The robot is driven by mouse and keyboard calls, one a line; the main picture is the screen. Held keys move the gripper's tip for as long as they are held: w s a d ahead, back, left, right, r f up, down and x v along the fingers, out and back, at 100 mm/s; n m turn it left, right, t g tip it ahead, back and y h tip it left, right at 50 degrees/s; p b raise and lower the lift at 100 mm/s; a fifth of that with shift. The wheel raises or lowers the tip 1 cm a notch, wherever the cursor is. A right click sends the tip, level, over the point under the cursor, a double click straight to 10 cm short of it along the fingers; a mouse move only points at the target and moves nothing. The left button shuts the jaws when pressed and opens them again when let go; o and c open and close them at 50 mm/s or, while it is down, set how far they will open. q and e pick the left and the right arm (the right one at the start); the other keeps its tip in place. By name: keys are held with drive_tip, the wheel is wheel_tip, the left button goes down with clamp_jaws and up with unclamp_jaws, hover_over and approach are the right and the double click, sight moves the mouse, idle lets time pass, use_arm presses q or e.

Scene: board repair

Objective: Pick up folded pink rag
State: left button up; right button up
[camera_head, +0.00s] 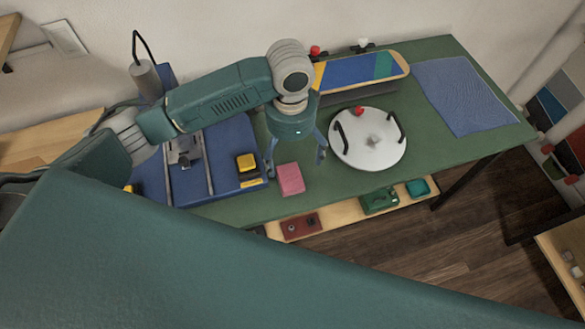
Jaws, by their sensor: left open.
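The folded pink rag (290,179) lies on the green workbench top (240,207), close to its front edge. It is a small pink block shape just right of the blue board. My left gripper (296,168) points down over the rag with its fingers spread open. One finger comes down to the left of the rag and the other to its right, farther back. I cannot tell whether either finger touches the rag. The gripper holds nothing that I can see. My right gripper is not in view.
A blue board (222,160) with metal rails and a yellow-black block (247,165) lies left. A white round disc (370,139) with black handles lies right. A skateboard deck (360,70) and a blue cloth (465,95) lie behind. A lower shelf (338,214) holds small parts.

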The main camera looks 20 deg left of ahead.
use_arm(q)
hover_over(291, 176)
wheel_tip(291, 176, down, 5)
drive_tip(key=shift+r, duration=0.2)
wheel_tip(291, 176, down, 5)
drive_tip(key=shift+r+p, duration=0.1)
drive_tip(key=shift+p, duration=0.65)
drive_tip(key=shift+f, duration=0.5)
drive_tip(key=c, duration=1.3)
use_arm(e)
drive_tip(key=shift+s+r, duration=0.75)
